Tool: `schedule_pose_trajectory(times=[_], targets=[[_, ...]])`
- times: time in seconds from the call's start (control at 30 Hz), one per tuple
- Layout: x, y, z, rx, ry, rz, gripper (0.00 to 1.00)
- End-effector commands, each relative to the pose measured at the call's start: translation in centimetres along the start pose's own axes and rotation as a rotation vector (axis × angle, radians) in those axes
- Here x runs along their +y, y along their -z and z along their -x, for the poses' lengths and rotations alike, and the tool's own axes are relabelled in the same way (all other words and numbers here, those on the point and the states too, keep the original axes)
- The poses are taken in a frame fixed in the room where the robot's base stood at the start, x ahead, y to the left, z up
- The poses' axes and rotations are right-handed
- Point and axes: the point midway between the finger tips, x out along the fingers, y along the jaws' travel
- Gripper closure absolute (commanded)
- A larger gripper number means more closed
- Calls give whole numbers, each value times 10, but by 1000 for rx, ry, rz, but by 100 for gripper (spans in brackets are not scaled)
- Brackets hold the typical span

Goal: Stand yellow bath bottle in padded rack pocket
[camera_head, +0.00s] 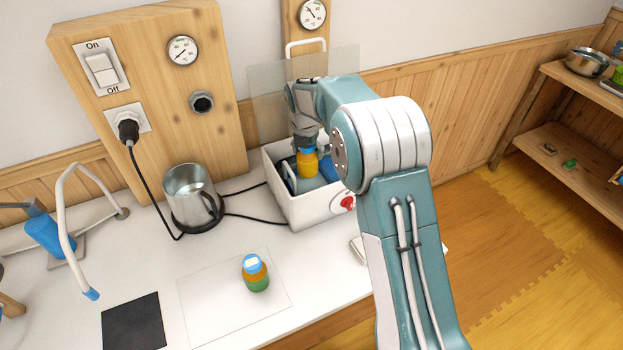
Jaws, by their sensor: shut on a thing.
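The yellow bottle (308,168) with a blue top is inside the white bath box (309,211) at the back of the counter. My gripper (306,149) points down into the box and is shut on the bottle's top. The fingertips are small and partly hidden by the wrist. The bottle looks about upright; I cannot tell whether its base touches the box floor. I cannot make out a padded rack for certain; a pale object (357,249) at the counter's right edge is mostly hidden by my arm.
A metal jug (190,192) and cables stand left of the box. A clear panel (268,98) rises behind the box.

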Motion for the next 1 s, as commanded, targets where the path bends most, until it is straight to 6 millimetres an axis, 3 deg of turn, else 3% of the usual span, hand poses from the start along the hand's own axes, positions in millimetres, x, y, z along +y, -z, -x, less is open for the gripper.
schedule_pose_trajectory(times=[0.1,0.53,0.87,0.9,1.0], targets=[[-2,3,-23,3,1,-2,81],[-1,10,-72,2,1,-2,81],[-2,11,-76,0,-1,-2,81],[-2,11,-76,1,-1,-3,2],[-3,10,-76,1,-1,-3,0]])
